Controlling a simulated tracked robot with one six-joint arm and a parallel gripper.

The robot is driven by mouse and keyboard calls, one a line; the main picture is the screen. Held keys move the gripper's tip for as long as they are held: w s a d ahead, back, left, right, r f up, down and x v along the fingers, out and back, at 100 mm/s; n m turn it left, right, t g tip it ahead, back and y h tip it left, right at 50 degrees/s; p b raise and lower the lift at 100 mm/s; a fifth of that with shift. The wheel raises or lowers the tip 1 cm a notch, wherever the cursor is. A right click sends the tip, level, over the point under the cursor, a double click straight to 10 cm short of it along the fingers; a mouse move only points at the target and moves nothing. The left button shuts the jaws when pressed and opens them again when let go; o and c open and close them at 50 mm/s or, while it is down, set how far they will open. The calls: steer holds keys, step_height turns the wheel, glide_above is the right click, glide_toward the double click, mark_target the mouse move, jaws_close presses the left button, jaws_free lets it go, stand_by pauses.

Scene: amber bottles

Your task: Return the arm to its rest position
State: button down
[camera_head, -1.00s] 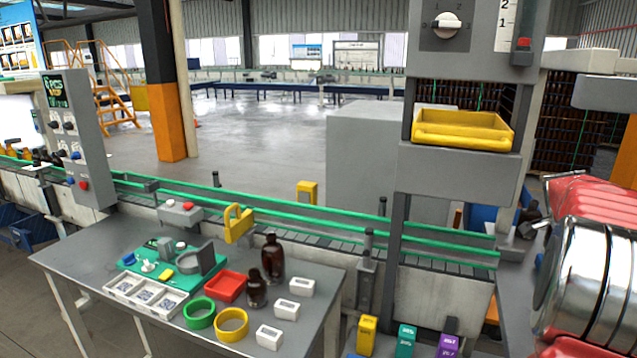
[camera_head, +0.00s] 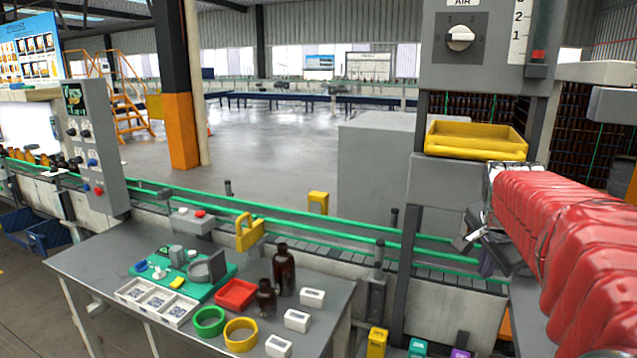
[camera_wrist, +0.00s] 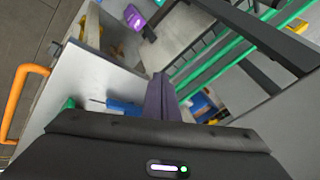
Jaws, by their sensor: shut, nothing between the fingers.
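My gripper (camera_head: 477,236) shows in the head view at the end of my red-sleeved arm, to the right of the table and in front of the conveyor. In the wrist view its dark fingers (camera_wrist: 163,97) are together with nothing between them. Two amber bottles stand on the table: a taller one (camera_head: 284,270) and a shorter one (camera_head: 266,298). My gripper is well apart from both.
The grey table (camera_head: 95,262) holds a red tray (camera_head: 236,294), green ring (camera_head: 209,321), yellow ring (camera_head: 241,334) and several white blocks. The conveyor (camera_head: 440,270) runs behind it. A grey post with a yellow bin (camera_head: 475,141) stands left of my arm.

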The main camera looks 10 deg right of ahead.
steer(key=s+a+f+n+t+y, duration=0.1)
steer(key=s+a+n, duration=0.3)
steer(key=a, duration=0.6)
steer(key=s+a+f+n+y, duration=0.1)
steer(key=a+f+n, duration=0.1)
steer(key=a+n, duration=0.6)
steer(key=s+a+f+n+y, duration=0.1)
steer(key=s+a+f+n, duration=0.2)
steer(key=a, duration=0.3)
steer(key=s+a+f+n+y, duration=0.1)
steer(key=s+a+f+n, duration=0.1)
steer(key=s+a, duration=0.4)
steer(key=shift+s+a+f+n, duration=0.2)
steer(key=shift+a+f+n, duration=0.2)
steer(key=shift+a+n, duration=0.3)
